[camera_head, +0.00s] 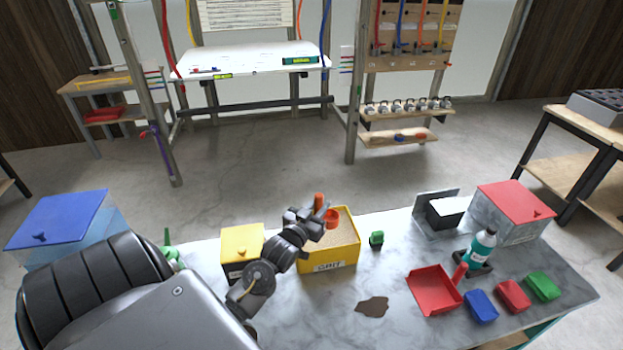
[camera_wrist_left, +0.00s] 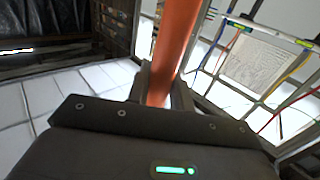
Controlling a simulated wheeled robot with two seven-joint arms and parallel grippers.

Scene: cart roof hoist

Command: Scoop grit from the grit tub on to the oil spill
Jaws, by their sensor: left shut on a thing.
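The yellow grit tub (camera_head: 329,259), labelled GRIT, stands on the grey worktop and holds tan grit (camera_head: 345,228). My left gripper (camera_head: 316,218) is over the tub's left part, shut on the orange handle of a scoop (camera_head: 331,218). The scoop's orange-red head is at the grit; I cannot tell how deep it sits or whether it holds grit. In the left wrist view the orange handle (camera_wrist_left: 175,50) stands between the fingers (camera_wrist_left: 160,88). The brown oil spill (camera_head: 373,306) lies on the worktop in front and right of the tub. My right gripper is not in view.
A yellow-lidded box (camera_head: 242,243) is left of the tub, and a small green item (camera_head: 376,239) is right of it. A red dustpan (camera_head: 433,288), a teal bottle (camera_head: 481,248) and blue, red and green blocks (camera_head: 481,306) fill the right side. The worktop around the spill is clear.

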